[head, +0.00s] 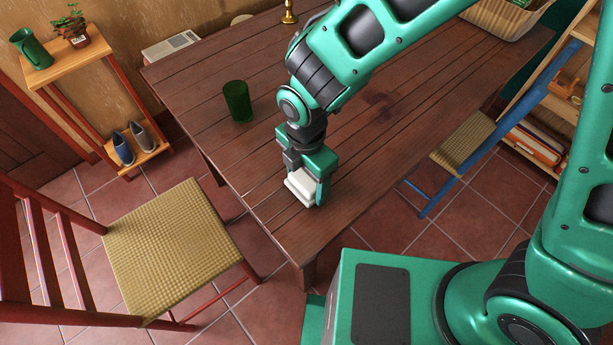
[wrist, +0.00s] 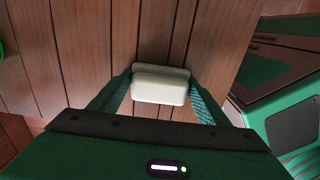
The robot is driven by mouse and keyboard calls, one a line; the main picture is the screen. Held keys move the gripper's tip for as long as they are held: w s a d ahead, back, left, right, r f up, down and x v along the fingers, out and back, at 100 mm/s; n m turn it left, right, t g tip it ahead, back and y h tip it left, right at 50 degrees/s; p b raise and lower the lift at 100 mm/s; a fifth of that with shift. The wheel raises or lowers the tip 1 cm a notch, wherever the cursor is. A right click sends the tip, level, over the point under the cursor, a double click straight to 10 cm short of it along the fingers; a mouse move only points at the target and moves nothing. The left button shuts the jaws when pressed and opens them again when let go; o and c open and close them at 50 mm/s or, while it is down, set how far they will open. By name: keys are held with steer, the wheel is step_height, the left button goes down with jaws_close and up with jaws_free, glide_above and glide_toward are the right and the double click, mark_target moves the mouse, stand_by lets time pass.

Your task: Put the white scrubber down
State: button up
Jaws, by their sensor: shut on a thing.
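The white scrubber (head: 302,187) is a small pale block between the fingers of my gripper (head: 307,182), over the near end of the brown wooden table (head: 268,187). In the wrist view the scrubber (wrist: 160,86) lies between both fingers of my gripper (wrist: 163,92), which is shut on it. Its lower side is very close to the table planks; I cannot tell whether it touches them. My gripper points down and hides part of the scrubber in the head view.
A green cup (head: 238,101) stands on the table to the left of my gripper. A brass candlestick (head: 289,12) and a woven basket (head: 503,17) are at the back. A woven-seat chair (head: 165,245) stands at the left. The tabletop around the scrubber is clear.

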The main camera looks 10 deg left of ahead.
mark_target(307, 178)
steer(key=shift+f, duration=0.35)
steer(key=o, duration=0.9)
steer(key=shift+s+d, duration=0.1)
steer(key=shift+o, duration=1)
steer(key=shift+s+d+f, duration=0.1)
steer(key=shift+f, duration=0.05)
step_height(307, 178, up, 13)
steer(key=shift+w+a, duration=0.2)
steer(key=shift+d, duration=0.1)
